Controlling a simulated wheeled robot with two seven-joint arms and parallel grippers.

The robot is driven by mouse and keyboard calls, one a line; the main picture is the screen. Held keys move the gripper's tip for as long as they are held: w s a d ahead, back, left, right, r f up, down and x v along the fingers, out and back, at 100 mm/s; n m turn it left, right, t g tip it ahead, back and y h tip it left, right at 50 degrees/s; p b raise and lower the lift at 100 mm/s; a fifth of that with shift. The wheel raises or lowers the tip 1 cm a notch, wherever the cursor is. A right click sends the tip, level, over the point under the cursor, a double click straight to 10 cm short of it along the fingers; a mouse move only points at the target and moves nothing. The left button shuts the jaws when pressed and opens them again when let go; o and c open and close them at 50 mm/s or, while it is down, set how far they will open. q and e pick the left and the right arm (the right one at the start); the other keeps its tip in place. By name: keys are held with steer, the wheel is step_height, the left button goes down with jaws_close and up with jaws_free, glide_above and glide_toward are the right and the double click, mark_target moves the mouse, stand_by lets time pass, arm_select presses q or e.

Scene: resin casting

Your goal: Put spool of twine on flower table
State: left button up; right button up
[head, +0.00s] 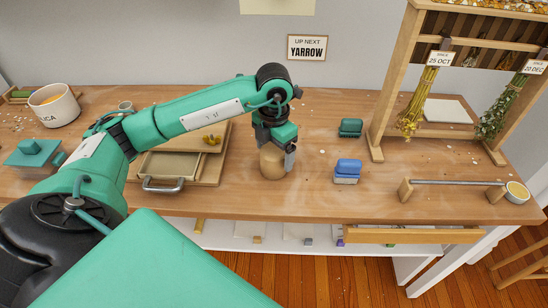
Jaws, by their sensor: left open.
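A tan, rounded upright cylinder (271,164), which looks like the spool of twine, stands on the wooden bench (235,198) near its middle. My left gripper (277,147) is pointed down over its top, with one grey finger at its right side. The jaws are open; the gripper and wrist hide part of the cylinder's top, and I cannot tell whether they touch it. Dried yellow flowers (411,110) and a green bunch (494,118) hang from a wooden rack at the right of the bench. No separate flower table can be made out. My right gripper is not in view.
A blue block-like item (347,171) and a green one (350,128) stand right of the cylinder. A wooden tray (209,172) lies to its left, partly behind my arm. A metal bar on wooden supports (458,183) and a small bowl (516,193) are at the right.

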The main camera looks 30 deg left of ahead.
arm_select(q)
step_height(320, 180, up, 8)
steer(key=shift+r, duration=0.55)
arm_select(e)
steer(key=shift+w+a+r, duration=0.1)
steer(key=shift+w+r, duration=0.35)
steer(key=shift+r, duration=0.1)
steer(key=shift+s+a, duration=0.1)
